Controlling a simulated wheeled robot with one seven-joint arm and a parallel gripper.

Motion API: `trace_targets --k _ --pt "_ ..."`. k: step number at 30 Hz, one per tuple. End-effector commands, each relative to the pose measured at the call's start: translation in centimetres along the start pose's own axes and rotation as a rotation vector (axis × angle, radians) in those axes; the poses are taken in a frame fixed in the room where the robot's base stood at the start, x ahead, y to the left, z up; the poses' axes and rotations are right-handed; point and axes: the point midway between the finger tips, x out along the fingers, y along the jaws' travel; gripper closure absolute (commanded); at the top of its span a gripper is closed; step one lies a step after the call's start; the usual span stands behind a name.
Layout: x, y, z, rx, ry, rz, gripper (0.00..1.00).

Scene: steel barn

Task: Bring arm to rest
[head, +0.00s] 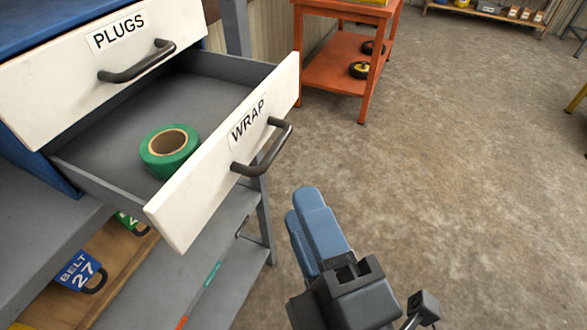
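My gripper (316,236) shows at the bottom middle of the head view, with blue fingers on a dark grey body. Its two fingers lie close together, one largely behind the other, so I cannot tell if there is a gap between them. I see nothing held in it. It is in front of the open drawer labelled WRAP (216,160), to the right of the drawer's dark handle (264,150) and apart from it in the picture. A green roll of tape (170,152) lies in that drawer.
The drawer labelled PLUGS (60,75) above is shut. An orange cart (335,62) stands behind. The concrete floor (460,170) on the right is clear.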

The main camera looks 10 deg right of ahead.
Motion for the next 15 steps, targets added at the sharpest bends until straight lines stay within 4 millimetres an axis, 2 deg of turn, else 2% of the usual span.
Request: trace_targets --k 5,8,11,15 --pt "0.0 -0.1 0.1 0.002 0.0 -0.003 0.62" --pt "-0.6 -0.9 0.6 0.034 0.001 -0.031 0.62" --pt "-2.0 -2.6 1.8 0.118 0.002 -0.093 0.62" --pt "-5.5 -5.5 4.2 0.325 -0.017 -0.207 0.62"
